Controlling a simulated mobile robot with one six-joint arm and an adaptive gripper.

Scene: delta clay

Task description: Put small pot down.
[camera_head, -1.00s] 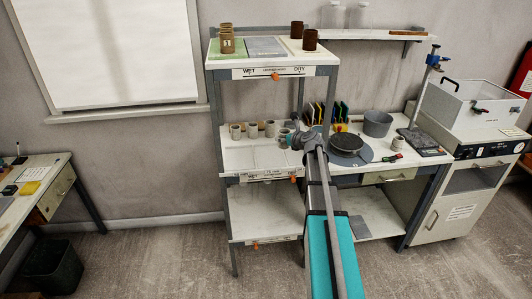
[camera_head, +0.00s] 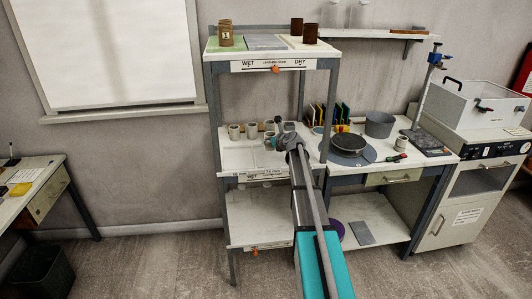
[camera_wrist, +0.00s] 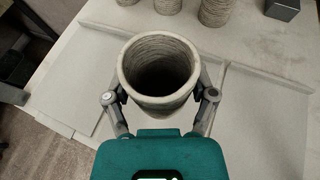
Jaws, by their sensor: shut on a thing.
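The small pot (camera_wrist: 158,107) is grey-beige, ribbed and hollow, with its open mouth towards the wrist camera. My gripper (camera_wrist: 162,95) is shut on it, one finger at each side. In the head view my gripper (camera_head: 277,139) is over the middle shelf (camera_head: 236,159) of the rack, towards its right side, and my arm partly hides it. The pale shelf surface (camera_wrist: 255,120) lies under the pot in the wrist view. I cannot tell whether the pot's base touches it.
Several similar pots stand at the back of the middle shelf, one at the left (camera_head: 234,132). A dark grey block (camera_wrist: 283,9) is at the far right in the wrist view. Bare shelf lies either side of the held pot. The upper shelf (camera_head: 272,66) is above.

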